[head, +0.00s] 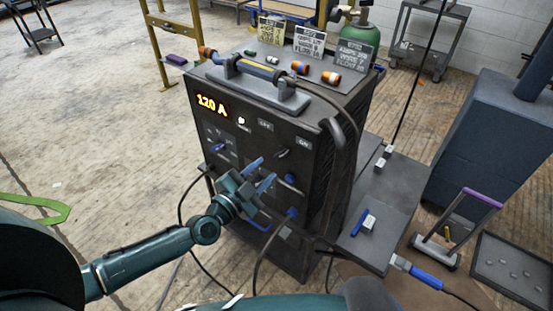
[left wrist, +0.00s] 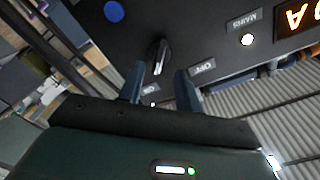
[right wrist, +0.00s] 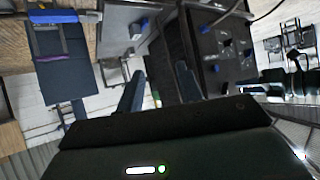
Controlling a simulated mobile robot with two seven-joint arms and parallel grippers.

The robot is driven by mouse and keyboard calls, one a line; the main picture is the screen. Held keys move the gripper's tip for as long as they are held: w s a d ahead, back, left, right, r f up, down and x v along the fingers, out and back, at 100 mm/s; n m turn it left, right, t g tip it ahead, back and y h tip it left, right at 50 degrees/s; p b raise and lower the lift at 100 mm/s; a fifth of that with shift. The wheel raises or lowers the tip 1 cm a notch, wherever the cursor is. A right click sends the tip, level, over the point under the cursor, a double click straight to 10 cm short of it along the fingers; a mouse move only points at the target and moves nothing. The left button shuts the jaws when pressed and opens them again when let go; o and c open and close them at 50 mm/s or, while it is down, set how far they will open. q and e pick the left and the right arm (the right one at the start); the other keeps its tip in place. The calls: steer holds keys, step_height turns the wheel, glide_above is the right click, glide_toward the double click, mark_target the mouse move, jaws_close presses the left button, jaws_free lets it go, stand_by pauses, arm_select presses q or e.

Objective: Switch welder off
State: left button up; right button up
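The dark welder (head: 328,112) stands upright with its front panel toward me. Its display (head: 211,104) glows 120 A and the MAINS lamp (left wrist: 247,39) is lit. The rotary switch (head: 282,153) sits by the OFF label (head: 265,125) and ON label (head: 304,145); it also shows in the left wrist view (left wrist: 160,55), where its handle seems to lean toward ON. My left gripper (head: 263,172) is open in front of the panel, its fingers either side of the switch in the wrist view; contact is not visible. My right gripper (right wrist: 160,88) is open and empty.
A grey side shelf (head: 385,225) with cables and blue-handled parts adjoins the welder's right side. A blue cabinet (head: 480,150) and a small purple-handled stand (head: 445,240) are further right. Cables hang below the panel.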

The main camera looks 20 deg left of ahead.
mark_target(278, 158)
arm_select(q)
steer(key=b+x, duration=0.1)
steer(key=x, duration=0.5)
steer(key=shift+w, duration=0.1)
jaws_close()
